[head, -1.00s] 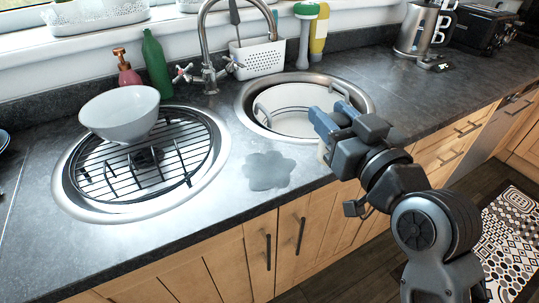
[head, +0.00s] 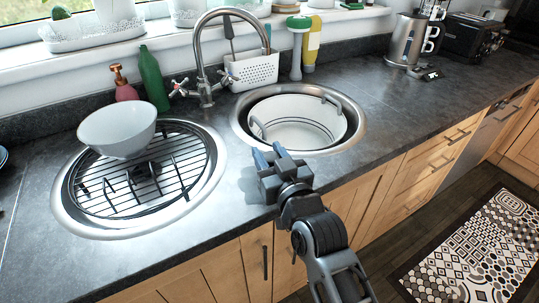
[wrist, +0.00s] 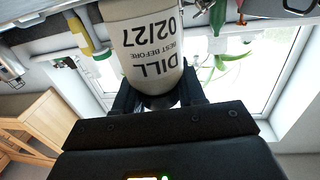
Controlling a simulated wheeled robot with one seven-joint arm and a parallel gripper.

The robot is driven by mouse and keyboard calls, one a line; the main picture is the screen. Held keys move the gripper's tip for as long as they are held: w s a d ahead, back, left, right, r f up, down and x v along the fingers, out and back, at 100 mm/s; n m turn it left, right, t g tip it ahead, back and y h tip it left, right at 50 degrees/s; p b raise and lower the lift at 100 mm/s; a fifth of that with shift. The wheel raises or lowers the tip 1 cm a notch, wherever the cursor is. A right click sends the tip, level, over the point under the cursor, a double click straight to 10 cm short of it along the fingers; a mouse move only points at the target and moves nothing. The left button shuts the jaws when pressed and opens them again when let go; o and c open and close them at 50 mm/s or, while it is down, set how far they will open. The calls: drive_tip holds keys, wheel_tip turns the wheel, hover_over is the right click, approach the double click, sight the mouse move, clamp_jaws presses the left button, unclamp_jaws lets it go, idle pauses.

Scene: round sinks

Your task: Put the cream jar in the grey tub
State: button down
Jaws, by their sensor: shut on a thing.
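My gripper (head: 268,157) is shut on the cream jar (wrist: 148,45), which fills the upper middle of the wrist view between my fingers. Its label reads "DILL BEST BEFORE 02/27", upside down in that view. In the head view the jar is hidden behind my gripper. A pale round tub (head: 338,122) with dark loop handles sits in the right sink; it looks whitish-grey and is the only tub I see. My gripper is over the counter at the near left of this sink, apart from the tub.
The left sink (head: 75,215) holds a black wire rack and a tilted white bowl (head: 118,130). A tap (head: 204,65) rises behind and between the sinks. A green bottle (head: 152,78), a soap dispenser and a white basket (head: 255,70) stand at the back.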

drive_tip(key=shift+f, duration=0.25)
drive_tip(key=shift+f, duration=0.2)
drive_tip(key=c, duration=0.7)
unclamp_jaws()
drive_tip(key=shift+o, duration=0.2)
drive_tip(key=shift+r, duration=0.1)
drive_tip(key=shift+r, duration=0.25)
drive_tip(key=b+v, duration=0.3)
drive_tip(key=v, duration=0.9)
drive_tip(key=shift+f, duration=0.15)
